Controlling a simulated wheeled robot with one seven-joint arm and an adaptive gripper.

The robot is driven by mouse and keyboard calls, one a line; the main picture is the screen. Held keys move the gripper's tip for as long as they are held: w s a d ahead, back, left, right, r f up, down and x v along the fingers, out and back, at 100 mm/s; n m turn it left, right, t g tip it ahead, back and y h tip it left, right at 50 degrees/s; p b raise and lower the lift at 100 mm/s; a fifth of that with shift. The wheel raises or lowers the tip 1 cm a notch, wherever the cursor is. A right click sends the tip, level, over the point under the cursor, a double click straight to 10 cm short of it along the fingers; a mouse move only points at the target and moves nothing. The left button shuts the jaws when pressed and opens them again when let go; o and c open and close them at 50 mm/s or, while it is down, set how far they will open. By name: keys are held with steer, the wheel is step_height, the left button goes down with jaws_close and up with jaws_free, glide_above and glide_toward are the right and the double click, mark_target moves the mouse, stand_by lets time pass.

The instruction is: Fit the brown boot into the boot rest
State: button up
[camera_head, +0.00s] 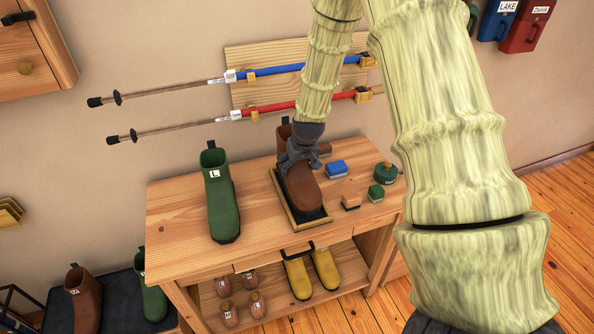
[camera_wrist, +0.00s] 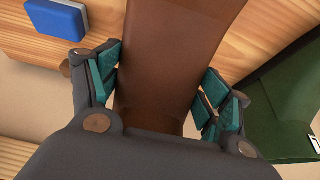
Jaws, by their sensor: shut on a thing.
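A brown boot (camera_head: 301,192) is on the wooden bench, upright, over the boot rest. The boot rest (camera_head: 287,208) is a shallow dark tray with a light wooden rim. The boot's toe points to the front; whether its sole is fully down inside the rim is hard to tell. My gripper (camera_head: 296,156) is shut on the boot's upper part from above. In the wrist view my gripper (camera_wrist: 160,88) has its teal-padded fingers on both sides of the brown boot (camera_wrist: 165,60). The boot's top is partly hidden by my gripper.
A green boot (camera_head: 221,200) labelled L stands left on the bench (camera_head: 180,225). A blue brush (camera_head: 337,168), a green block (camera_head: 376,193) and a round green tin (camera_head: 386,172) lie to the right. Poles hang behind. Yellow boots (camera_head: 298,277) stand on the lower shelf.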

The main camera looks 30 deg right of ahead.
mark_target(297, 172)
steer(key=shift+f+p, duration=0.8)
steer(key=shift+f, duration=0.9)
steer(key=shift+f, duration=0.1)
steer(key=o, duration=1.5)
steer(key=shift+c, duration=0.2)
steer(key=shift+a, duration=0.1)
steer(key=b+v, duration=0.2)
steer(key=v, duration=1)
steer(key=shift+b, duration=0.4)
steer(key=shift+s, duration=0.1)
